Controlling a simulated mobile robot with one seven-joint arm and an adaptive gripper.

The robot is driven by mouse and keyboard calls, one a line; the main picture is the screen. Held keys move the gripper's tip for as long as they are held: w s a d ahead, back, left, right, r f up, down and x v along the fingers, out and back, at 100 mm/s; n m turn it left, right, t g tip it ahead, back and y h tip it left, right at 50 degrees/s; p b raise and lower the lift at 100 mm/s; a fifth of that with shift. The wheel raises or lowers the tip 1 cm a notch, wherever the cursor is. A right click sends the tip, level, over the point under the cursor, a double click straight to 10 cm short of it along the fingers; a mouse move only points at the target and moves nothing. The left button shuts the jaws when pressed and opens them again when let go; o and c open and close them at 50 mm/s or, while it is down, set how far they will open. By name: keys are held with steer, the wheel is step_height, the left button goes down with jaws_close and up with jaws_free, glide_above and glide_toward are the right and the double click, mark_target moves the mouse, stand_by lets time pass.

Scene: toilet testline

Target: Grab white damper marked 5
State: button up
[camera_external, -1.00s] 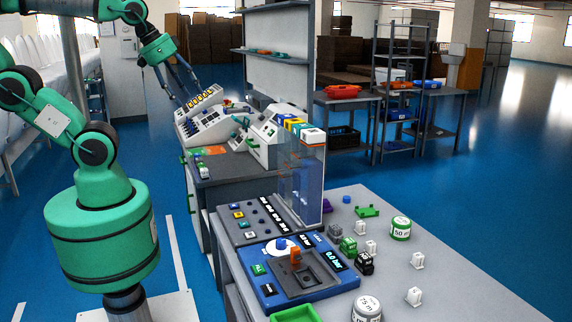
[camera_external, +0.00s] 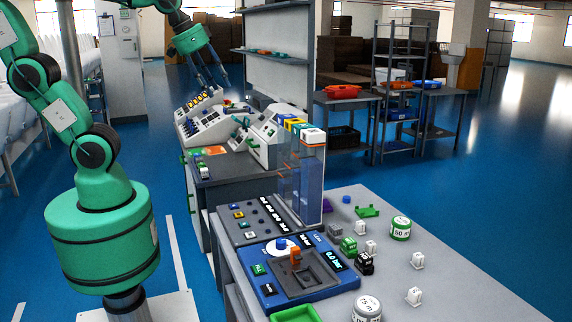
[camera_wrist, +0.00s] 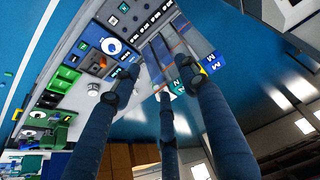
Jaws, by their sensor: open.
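Several small white pieces stand upright on the grey table; one white piece (camera_external: 417,261) is near its right side and another white piece (camera_external: 414,296) is nearer the front. Two more, a white piece (camera_external: 371,248) and a white piece (camera_external: 362,228), stand near the green and black blocks. Their markings are too small to read, so I cannot tell which is the damper marked 5. My gripper (camera_external: 211,82) is open and empty, high above the back workbench and far from these pieces. Its spread fingers (camera_wrist: 157,72) fill the middle of the wrist view.
A blue test station (camera_external: 300,285) and a tall transparent column (camera_external: 302,180) stand on the table's left part. Round weights, including a green-banded one (camera_external: 401,229), sit among the pieces. White sloped devices (camera_external: 204,120) stand on the back bench. A shelf unit (camera_external: 282,50) rises behind.

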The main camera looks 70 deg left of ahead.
steer(key=w+d+f+b, duration=0.1)
steer(key=w+d+f, duration=0.3)
steer(key=w+d, duration=0.9)
steer(key=w+d+f+b, duration=0.1)
steer(key=w+d+f, duration=0.4)
steer(key=w+d, duration=0.75)
steer(key=w+d+f+b, duration=0.1)
steer(key=w+d+f, duration=0.2)
steer(key=d+f, duration=1)
steer(key=w+d+f+b, duration=0.1)
steer(key=w+d+f, duration=0.2)
steer(key=d+f, duration=1)
steer(key=d, duration=0.7)
steer(key=shift+w+n+g, duration=0.3)
steer(key=shift+w, duration=0.1)
steer(key=b, duration=0.2)
glide_above(414, 296)
steer(key=s, duration=0.1)
step_height(414, 296, down, 8)
steer(key=shift+s+a, duration=0.15)
steer(key=shift+a, duration=0.2)
